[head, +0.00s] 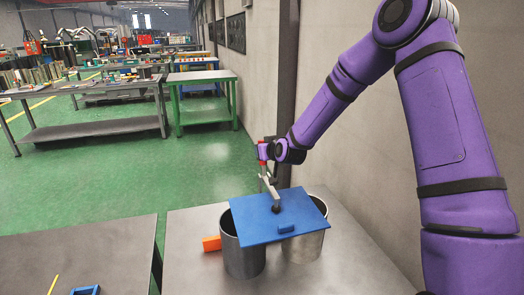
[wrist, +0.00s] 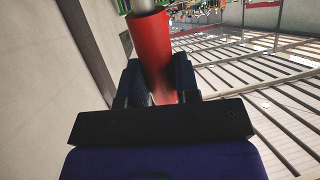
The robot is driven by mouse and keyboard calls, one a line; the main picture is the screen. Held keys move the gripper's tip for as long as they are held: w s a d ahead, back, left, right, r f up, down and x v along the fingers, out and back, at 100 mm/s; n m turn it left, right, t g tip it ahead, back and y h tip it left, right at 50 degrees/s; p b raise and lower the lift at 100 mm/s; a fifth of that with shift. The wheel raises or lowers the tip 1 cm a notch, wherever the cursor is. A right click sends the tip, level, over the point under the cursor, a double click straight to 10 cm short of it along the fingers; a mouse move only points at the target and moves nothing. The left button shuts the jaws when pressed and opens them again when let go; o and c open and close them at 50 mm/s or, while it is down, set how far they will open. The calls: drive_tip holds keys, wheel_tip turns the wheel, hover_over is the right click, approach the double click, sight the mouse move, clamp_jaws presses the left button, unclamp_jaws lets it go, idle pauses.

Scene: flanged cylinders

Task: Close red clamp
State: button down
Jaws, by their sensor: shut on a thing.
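The red clamp shows its red handle (head: 262,152) standing roughly upright above a blue plate (head: 258,221). Its grey metal linkage (head: 268,182) comes down to a dark foot at the plate. My gripper (head: 271,151) is at the handle, at the end of my purple arm. In the wrist view, the red handle (wrist: 151,42) lies between the two black fingers of my gripper (wrist: 156,76), which is shut on it. A pale rod extends from the handle's far end. The clamp's base is hard to make out.
The blue plate lies across two open metal cylinders, left (head: 243,259) and right (head: 304,247), on a grey table (head: 348,270). A wall (head: 350,165) runs close on the right. A blue piece (head: 86,290) lies on the left table.

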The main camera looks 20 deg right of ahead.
drive_tip(key=shift+s, duration=0.3)
drive_tip(key=shift+f+t, duration=0.1)
drive_tip(key=shift+t, duration=0.2)
drive_tip(key=c, duration=0.8)
unclamp_jaws()
drive_tip(key=shift+s, duration=0.1)
drive_tip(key=shift+c, duration=0.2)
drive_tip(key=v, duration=1.1)
